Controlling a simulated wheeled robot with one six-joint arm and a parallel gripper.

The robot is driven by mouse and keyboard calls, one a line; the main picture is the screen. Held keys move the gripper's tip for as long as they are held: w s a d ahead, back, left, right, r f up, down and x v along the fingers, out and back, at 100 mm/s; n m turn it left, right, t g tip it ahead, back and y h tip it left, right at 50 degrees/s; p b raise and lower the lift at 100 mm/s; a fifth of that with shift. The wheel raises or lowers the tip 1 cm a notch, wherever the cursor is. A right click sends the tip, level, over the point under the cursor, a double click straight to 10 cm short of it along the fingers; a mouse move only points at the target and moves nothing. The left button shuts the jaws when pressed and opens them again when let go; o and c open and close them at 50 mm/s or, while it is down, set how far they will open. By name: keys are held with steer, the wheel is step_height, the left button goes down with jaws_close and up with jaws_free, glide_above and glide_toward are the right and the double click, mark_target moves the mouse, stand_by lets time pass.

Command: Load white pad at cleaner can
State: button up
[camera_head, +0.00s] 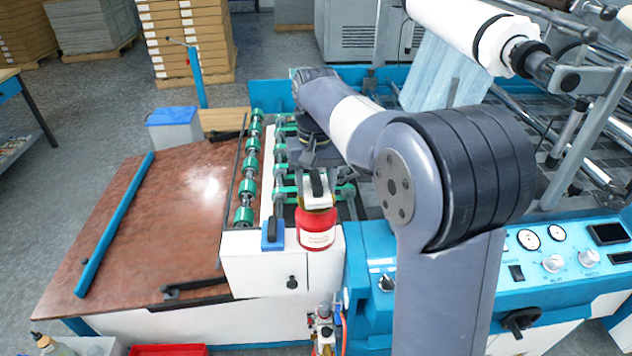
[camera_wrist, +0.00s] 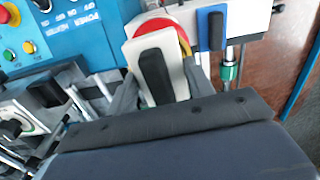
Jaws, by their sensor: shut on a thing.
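The white pad (camera_head: 316,203) with a black handle sits at the mouth of the red cleaner can (camera_head: 317,230). In the wrist view the pad (camera_wrist: 134,56) lies over the can's red rim (camera_wrist: 178,26) and covers most of the opening. I cannot tell how deep it reaches. My gripper (camera_head: 317,176) is above the can, its grey fingers either side of the pad; it also shows in the wrist view (camera_wrist: 162,85), shut on the white pad.
A blue pad (camera_head: 272,239) with a black handle stands just left of the can on the white housing (camera_head: 262,268). Green-wheeled rollers (camera_head: 246,188) lie behind it. The blue control panel (camera_head: 545,262) is to the right. The brown table (camera_head: 130,235) is largely clear.

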mark_target(316, 178)
steer(key=shift+f, duration=0.6)
stand_by(1.6)
step_height(316, 178, up, 7)
steer(key=p, duration=0.7)
steer(key=shift+r, duration=0.15)
stand_by(0.6)
